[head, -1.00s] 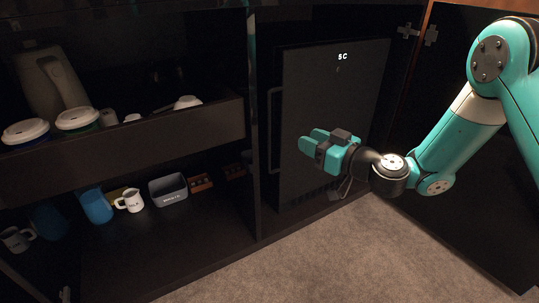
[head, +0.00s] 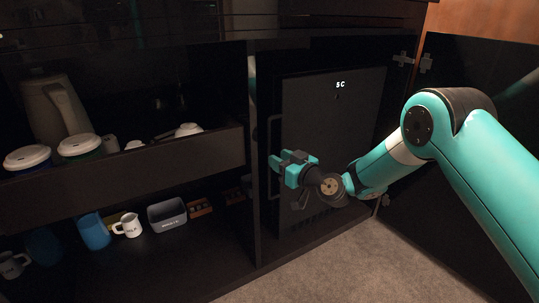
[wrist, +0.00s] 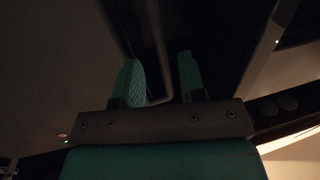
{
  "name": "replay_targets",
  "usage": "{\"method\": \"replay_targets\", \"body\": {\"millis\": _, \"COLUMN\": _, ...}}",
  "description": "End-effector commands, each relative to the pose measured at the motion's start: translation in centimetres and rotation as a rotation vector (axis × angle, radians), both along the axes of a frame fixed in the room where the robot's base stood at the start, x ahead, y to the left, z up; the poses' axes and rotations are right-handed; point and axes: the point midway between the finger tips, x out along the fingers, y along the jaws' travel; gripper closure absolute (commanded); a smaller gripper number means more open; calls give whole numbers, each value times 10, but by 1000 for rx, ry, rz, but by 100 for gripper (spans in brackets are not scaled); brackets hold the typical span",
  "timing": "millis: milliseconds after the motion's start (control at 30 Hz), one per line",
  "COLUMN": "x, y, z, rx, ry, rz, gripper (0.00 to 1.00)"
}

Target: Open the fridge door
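The fridge door (head: 345,125) is a dark upright panel with a lit "5C" display, and it looks closed in the head view. Its handle (head: 270,128) is a thin vertical bar along the left edge. My gripper (head: 276,161) points left at the handle, around the middle of its height. In the wrist view, my gripper (wrist: 160,78) has its two teal fingers apart. The handle bar (wrist: 157,48) runs down into the gap between them and bends near their bases. The picture is dark, and no finger clearly touches the bar.
A drawer (head: 120,170) with a kettle (head: 55,108) and lidded cups sticks out at the left. A shelf below holds mugs and a grey bin (head: 167,214). An opened cabinet door (head: 470,110) stands at the right. Carpet (head: 330,268) is clear in front.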

Motion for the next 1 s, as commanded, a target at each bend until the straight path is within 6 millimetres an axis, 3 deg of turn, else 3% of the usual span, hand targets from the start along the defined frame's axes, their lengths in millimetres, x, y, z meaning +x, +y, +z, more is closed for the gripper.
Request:
{"method": "replay_targets", "body": {"millis": 100, "x": 16, "y": 17, "z": -2, "rx": 0, "ry": -3, "rz": 2, "gripper": 63}}
{"method": "replay_targets", "body": {"millis": 300, "x": 32, "y": 33, "z": -2, "rx": 0, "ry": 1, "rz": 2, "gripper": 63}}
{"method": "replay_targets", "body": {"millis": 667, "x": 37, "y": 37, "z": -1, "rx": 1, "ry": 4, "rz": 0, "gripper": 63}}
{"method": "replay_targets", "body": {"millis": 833, "x": 36, "y": 36, "z": -1, "rx": 1, "ry": 4, "rz": -1, "gripper": 99}}
{"method": "replay_targets", "body": {"millis": 1000, "x": 37, "y": 36, "z": -1, "rx": 0, "ry": 3, "rz": -1, "gripper": 100}}
